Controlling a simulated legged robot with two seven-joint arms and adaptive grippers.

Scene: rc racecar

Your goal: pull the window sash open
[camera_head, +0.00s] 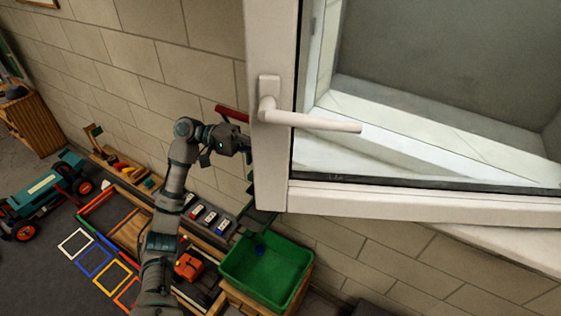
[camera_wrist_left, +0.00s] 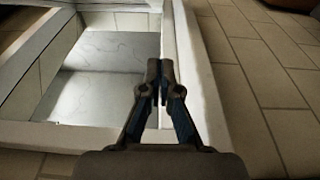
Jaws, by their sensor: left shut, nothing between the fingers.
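The white window sash (camera_head: 272,180) fills the upper right of the head view, standing out in front of the brick wall. Its white handle (camera_head: 315,122) lies level, pointing right. My left gripper (camera_head: 243,143) is at the sash's left edge, and its fingertips are hidden behind that edge. In the left wrist view my left gripper (camera_wrist_left: 160,72) is shut and empty, in front of a white frame member (camera_wrist_left: 205,95). I cannot tell whether the fingers touch it. My right gripper is not in view.
A pale sill (camera_head: 510,245) runs below the sash at right. A red bar (camera_head: 231,113) shows beside the sash's left edge. Below are a green bin (camera_head: 235,265), a blue toy vehicle (camera_head: 45,190) and several coloured frames (camera_head: 95,262) on the floor.

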